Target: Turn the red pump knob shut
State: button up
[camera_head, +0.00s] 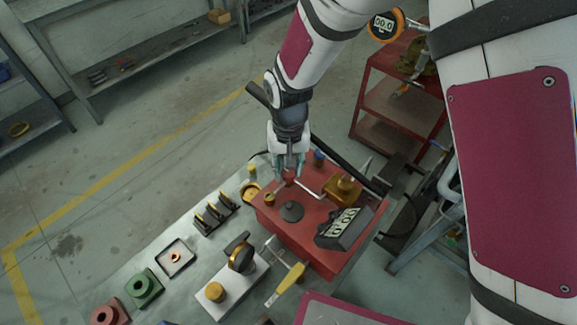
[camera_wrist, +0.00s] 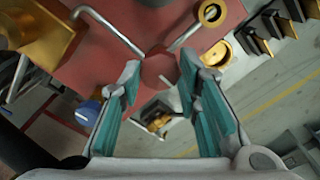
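The red knob (camera_head: 289,177) stands on the back part of the red pump box (camera_head: 295,236). In the wrist view it is a faceted red knob (camera_wrist: 159,69) between my fingertips. My gripper (camera_head: 288,172) points down over it with its teal-padded fingers apart, one on each side. In the wrist view my gripper (camera_wrist: 159,72) shows a narrow gap between each fingertip and the knob, so I see no firm grip. The knob's far side and base are partly hidden.
A bent metal rod (camera_wrist: 112,31) runs close to the knob.

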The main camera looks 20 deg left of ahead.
aim_at(289, 171)
jog(key=o, duration=0.4)
notch_tip(289, 171, up, 12)
dwell(0.5)
jog(key=shift+d, duration=0.1)
jog(key=d+r+m+t, duration=0.2)
jog(key=d+r, duration=1.2)
jog(key=d, duration=0.5)
jog(key=s+d+r+t, duration=0.1)
jog(key=s+d, duration=0.3)
jog(key=s+d+r+m+t, duration=0.1)
jog(key=s+d+r, duration=0.1)
jog(key=s+d, duration=0.2)
jog(key=s+d+r+m+t, duration=0.1)
jog(key=s+d, duration=0.3)
jog(key=d, duration=0.2)
jog(key=shift+s+d+r+t, duration=0.2)
jog(key=shift+s+r+t, duration=0.1)
jog(key=shift+s+r, duration=0.1)
